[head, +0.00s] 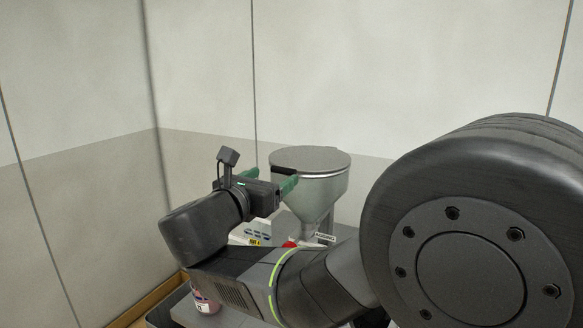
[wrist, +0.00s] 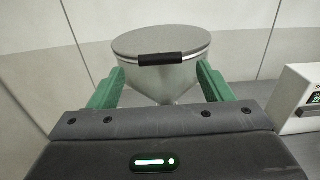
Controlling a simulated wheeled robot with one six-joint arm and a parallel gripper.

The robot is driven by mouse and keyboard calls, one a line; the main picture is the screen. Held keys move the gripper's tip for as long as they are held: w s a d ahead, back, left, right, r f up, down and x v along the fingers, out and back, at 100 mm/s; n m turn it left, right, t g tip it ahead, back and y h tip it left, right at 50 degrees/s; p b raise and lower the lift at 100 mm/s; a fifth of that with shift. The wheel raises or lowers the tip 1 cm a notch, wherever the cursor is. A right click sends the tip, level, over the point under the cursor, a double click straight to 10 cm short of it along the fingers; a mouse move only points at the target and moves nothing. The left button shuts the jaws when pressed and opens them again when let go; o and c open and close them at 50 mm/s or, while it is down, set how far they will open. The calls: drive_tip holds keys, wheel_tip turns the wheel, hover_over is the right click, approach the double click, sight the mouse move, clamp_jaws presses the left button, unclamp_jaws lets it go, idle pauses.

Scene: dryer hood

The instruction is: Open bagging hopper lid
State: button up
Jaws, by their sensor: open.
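The bagging hopper (head: 318,195) is a grey metal funnel with a round flat lid (head: 315,159). The lid lies shut on top, and it also shows in the wrist view (wrist: 165,40). A black handle bar (wrist: 160,59) sits on the near rim of the lid. My gripper (head: 272,184) is open and empty, at the left of the hopper in the head view. In the wrist view its two green fingers (wrist: 158,82) stand apart, to either side of the hopper, with the handle beyond and between them. I cannot tell any contact.
A label reading BAGGING (head: 325,238) is on the hopper stand. A red round part (head: 290,245) is below it. A pink container (head: 205,302) stands lower left, partly hidden by my arm. A white box with a display (wrist: 300,97) is at the right in the wrist view. Panelled walls close the back.

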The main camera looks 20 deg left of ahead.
sight(282, 171)
drive_tip(key=shift+w+d+p, duration=0.15)
drive_tip(key=shift+w+p, duration=0.1)
drive_tip(key=shift+w, duration=1.3)
drive_tip(key=shift+w+d+p, duration=0.1)
drive_tip(key=shift+w+p, duration=0.15)
drive_tip(key=shift+w, duration=1.25)
